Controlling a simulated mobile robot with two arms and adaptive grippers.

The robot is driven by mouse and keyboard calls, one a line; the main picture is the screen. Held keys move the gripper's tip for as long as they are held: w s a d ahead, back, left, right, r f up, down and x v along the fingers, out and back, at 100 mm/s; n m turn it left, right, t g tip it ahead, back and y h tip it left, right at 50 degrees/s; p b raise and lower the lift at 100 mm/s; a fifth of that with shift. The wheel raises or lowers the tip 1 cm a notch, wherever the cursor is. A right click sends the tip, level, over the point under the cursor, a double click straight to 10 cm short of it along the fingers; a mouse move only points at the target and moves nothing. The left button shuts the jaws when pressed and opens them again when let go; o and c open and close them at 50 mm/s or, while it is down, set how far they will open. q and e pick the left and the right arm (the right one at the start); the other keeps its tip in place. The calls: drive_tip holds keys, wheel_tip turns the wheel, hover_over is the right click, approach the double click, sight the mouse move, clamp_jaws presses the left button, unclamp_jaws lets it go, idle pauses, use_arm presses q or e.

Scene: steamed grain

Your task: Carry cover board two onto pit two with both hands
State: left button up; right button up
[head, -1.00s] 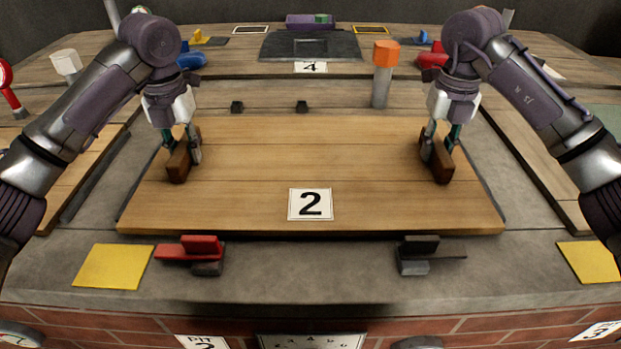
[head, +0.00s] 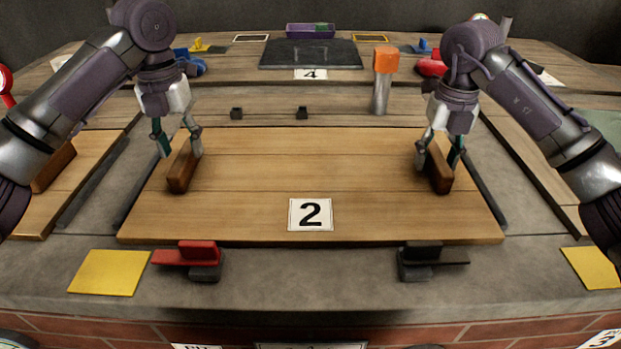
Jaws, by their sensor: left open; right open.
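Cover board two (head: 310,170) is a wide wooden plank panel with a "2" label (head: 310,214). It lies flat in the middle of the bench, and whatever is beneath it is hidden. It has a brown left handle (head: 183,170) and a brown right handle (head: 438,175). My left gripper (head: 179,150) is open, its fingers spread on either side of the top of the left handle. My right gripper (head: 438,157) is open, its fingers on either side of the right handle. I cannot tell whether any finger touches.
A red latch (head: 188,256) and a black latch (head: 425,258) stand at the board's front edge. An orange-topped post (head: 382,80) stands behind right. Yellow patches (head: 108,272) (head: 592,267) flank the front.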

drive_tip(key=shift+r, duration=0.25)
use_arm(q)
wheel_tip(320, 180, up, 8)
use_arm(e)
wheel_tip(320, 180, up, 12)
drive_tip(key=shift+f, duration=0.2)
drive_tip(key=shift+f, duration=0.1)
idle(0.5)
